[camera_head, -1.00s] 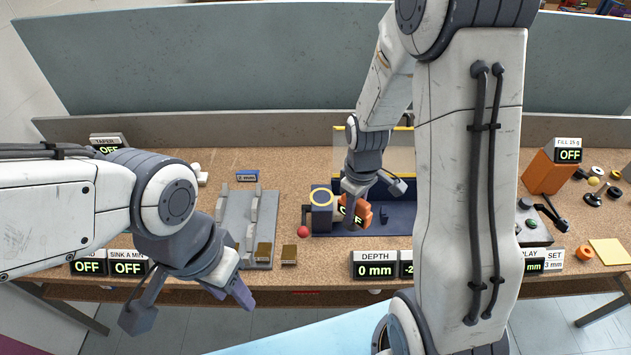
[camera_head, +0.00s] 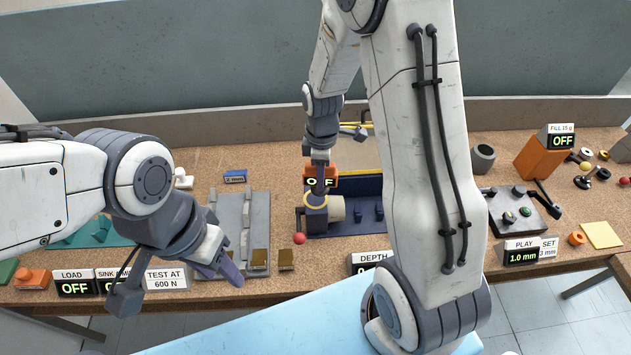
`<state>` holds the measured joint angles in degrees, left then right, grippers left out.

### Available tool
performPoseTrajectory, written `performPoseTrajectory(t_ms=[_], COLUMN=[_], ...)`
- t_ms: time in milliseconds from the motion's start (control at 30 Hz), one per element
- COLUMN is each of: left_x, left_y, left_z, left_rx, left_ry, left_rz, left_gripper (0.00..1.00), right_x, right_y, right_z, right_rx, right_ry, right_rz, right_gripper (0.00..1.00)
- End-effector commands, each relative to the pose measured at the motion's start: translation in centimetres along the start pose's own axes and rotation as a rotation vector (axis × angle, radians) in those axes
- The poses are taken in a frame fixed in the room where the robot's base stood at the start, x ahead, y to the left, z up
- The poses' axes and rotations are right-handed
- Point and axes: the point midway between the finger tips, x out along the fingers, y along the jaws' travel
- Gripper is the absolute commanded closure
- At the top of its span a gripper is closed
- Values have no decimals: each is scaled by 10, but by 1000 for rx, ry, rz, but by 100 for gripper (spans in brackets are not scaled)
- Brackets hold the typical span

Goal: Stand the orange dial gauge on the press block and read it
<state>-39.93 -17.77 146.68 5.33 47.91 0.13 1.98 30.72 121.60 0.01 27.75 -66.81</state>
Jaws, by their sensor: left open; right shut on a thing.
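The orange dial gauge (camera_head: 331,182), its small display reading OFF, is at my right gripper (camera_head: 319,188), which is shut on it. A finger covers part of the display. In the picture the gauge shows just above the blue block (camera_head: 315,224) with a yellow ring (camera_head: 315,201) on its top, at the left end of a dark blue fixture (camera_head: 368,217). I take this as the press block. I cannot tell whether the gauge touches it. My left gripper (camera_head: 178,284) is open and empty over the front edge of the bench, far left of the block.
A beige cylinder (camera_head: 337,208) lies beside the block. A red ball (camera_head: 299,239) is at its front left. A grey railed fixture (camera_head: 240,225) stands to the left. Display signs, such as TEST AT 600 N (camera_head: 166,279), line the front edge. My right arm hides bench on the right.

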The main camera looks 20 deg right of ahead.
Motion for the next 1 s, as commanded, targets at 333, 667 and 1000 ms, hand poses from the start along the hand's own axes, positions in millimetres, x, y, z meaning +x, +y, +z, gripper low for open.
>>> performPoseTrajectory(t_ms=[333, 667, 1000], left_x=[-14, -18, -16], left_y=[1, 1, 1], left_z=[-1, -1, -1], left_rx=[-1, -1, -1], left_ry=[0, 0, 0], left_rz=[0, 0, 0], left_gripper=[53, 53, 53], right_x=[28, 49, 52], right_y=[6, 7, 7], right_z=[-13, -13, -13], right_rx=[1, 2, 1], right_ry=[-2, 1, 1], right_rz=[-4, 3, 1], right_gripper=[100, 100, 38])
